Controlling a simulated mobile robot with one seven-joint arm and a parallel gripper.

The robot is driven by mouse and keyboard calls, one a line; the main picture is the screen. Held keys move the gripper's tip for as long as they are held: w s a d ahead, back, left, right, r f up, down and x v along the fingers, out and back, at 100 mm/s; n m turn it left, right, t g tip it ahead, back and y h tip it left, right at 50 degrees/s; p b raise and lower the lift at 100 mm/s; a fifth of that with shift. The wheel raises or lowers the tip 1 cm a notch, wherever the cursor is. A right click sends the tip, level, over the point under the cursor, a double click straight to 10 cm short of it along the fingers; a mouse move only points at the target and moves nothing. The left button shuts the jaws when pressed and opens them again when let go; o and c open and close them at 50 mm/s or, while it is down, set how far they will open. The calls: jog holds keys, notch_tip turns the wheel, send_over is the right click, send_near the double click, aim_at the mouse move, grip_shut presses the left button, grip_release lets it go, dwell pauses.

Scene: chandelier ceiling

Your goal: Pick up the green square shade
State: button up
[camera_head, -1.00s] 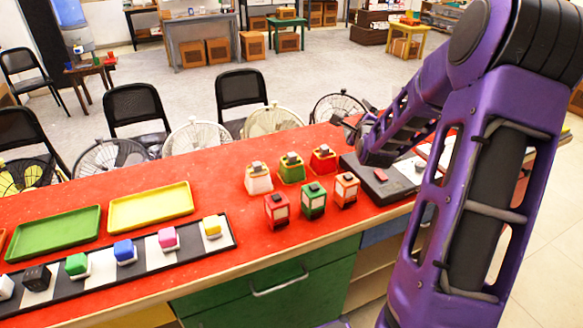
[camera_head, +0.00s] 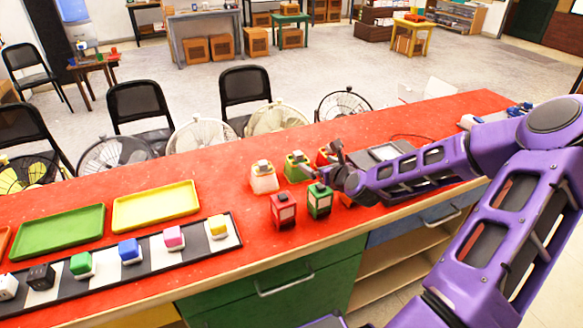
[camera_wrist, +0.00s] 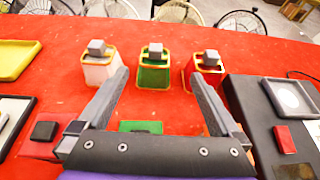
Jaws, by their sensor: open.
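Two green shades stand on the red tabletop. The front one (camera_head: 319,201) is boxy with a pale window and dark top; in the wrist view only a strip of green (camera_wrist: 140,127) shows low between the fingers. The back green one (camera_head: 297,168) tapers, with a yellow rim and grey knob, and it stands upright ahead of the fingertips in the wrist view (camera_wrist: 153,74). My gripper (camera_head: 318,164) is open and empty, its fingers (camera_wrist: 158,80) pointing toward the back row. It hangs over the shades, above and just behind the front green one.
A white shade (camera_head: 264,180) and a red one (camera_wrist: 205,78) flank the back green one. A boxy red shade (camera_head: 283,212) stands left of the front green one. A dark board (camera_wrist: 285,125) lies at right. Trays and a strip of coloured blocks lie at left.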

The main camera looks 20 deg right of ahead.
aim_at(299, 156)
jog(key=x, duration=0.7)
jog(key=a+x, duration=0.1)
jog(key=x, duration=0.2)
jog(key=shift+w+f, duration=0.1)
jog(key=shift+f, duration=0.15)
jog(key=shift+b+x, duration=0.3)
jog(key=shift+x, duration=3.2)
jog(key=c, duration=1.3)
